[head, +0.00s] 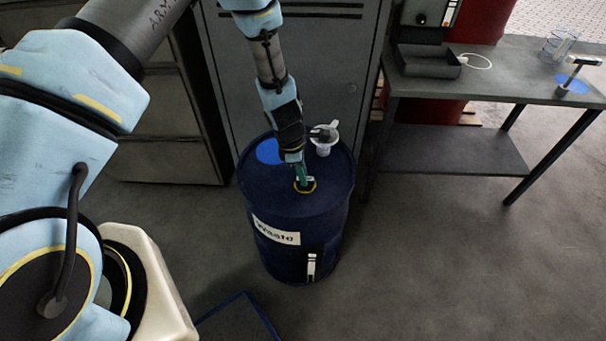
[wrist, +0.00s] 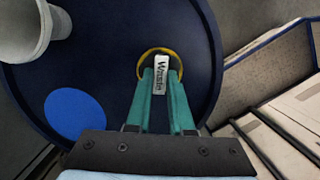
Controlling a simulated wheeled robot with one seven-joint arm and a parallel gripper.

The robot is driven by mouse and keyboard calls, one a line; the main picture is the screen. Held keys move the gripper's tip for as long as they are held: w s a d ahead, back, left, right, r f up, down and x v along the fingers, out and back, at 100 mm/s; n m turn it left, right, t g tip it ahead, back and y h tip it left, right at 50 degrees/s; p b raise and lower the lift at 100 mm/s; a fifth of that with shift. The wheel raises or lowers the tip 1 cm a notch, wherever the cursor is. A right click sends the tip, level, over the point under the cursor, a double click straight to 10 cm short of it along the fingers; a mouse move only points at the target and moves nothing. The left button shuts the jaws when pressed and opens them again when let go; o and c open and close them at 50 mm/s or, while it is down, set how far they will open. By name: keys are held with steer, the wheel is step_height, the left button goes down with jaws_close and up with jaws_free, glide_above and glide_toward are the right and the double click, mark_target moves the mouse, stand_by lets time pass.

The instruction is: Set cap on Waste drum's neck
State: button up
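The dark blue Waste drum (head: 290,235) stands upright on the floor with a white label on its side. A yellow ring (head: 305,188) lies at the near part of its lid and also shows in the wrist view (wrist: 142,62); I take it to be at the neck. My gripper (head: 301,170) points down over this ring. In the wrist view its green fingers (wrist: 161,88) close on both sides of a white tab marked "Waste", which I take to be the cap's grip (wrist: 161,66). The cap's underside and the neck are hidden, so I cannot tell whether the cap is seated.
A white funnel (head: 323,146) stands on the lid behind my gripper, beside a blue round patch (head: 268,151). A grey cabinet (head: 335,60) is close behind the drum. A workbench (head: 500,78) with a dark tray (head: 428,62) stands at right. Floor to the drum's right is clear.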

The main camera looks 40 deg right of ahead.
steer(key=o, duration=0.5)
